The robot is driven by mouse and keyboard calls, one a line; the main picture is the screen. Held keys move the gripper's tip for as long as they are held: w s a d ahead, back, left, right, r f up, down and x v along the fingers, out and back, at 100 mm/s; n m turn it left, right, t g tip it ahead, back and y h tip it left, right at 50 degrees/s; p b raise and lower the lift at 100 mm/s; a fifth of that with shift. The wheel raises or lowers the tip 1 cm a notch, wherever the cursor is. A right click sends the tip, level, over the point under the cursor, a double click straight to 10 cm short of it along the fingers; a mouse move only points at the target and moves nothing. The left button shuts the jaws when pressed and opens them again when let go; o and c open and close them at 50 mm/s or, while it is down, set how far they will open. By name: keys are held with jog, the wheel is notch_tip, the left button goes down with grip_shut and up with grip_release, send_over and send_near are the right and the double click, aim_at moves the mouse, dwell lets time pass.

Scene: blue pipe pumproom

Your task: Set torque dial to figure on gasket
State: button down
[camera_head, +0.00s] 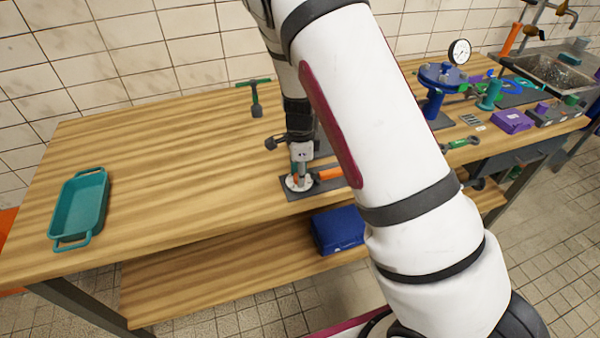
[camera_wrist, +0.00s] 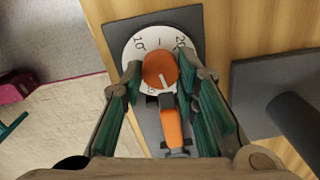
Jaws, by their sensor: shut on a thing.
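The torque dial shows as a white disc (camera_wrist: 132,50) with the figures 10 and 20 at its far side and a tick between them. Its orange knob (camera_wrist: 158,69) has a pale line towards its near side; the exact reading is unclear. An orange handle (camera_wrist: 171,122) runs from the dial towards my wrist. My gripper (camera_wrist: 160,77) is shut on the knob, one finger each side. In the head view my gripper (camera_head: 302,168) points down at the dial (camera_head: 293,184) near the bench's front edge. I cannot make out a gasket with a readable figure.
A teal tray (camera_head: 62,210) is at the bench's left. A blue flange stand (camera_head: 436,82) with a gauge (camera_head: 459,51) and a purple box (camera_head: 512,121) are at right. A blue case (camera_head: 338,229) is on the lower shelf.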

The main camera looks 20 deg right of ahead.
jog(key=c, duration=1.2)
grip_release()
notch_tip(320, 180, up, 12)
jog(key=shift+s, duration=0.1)
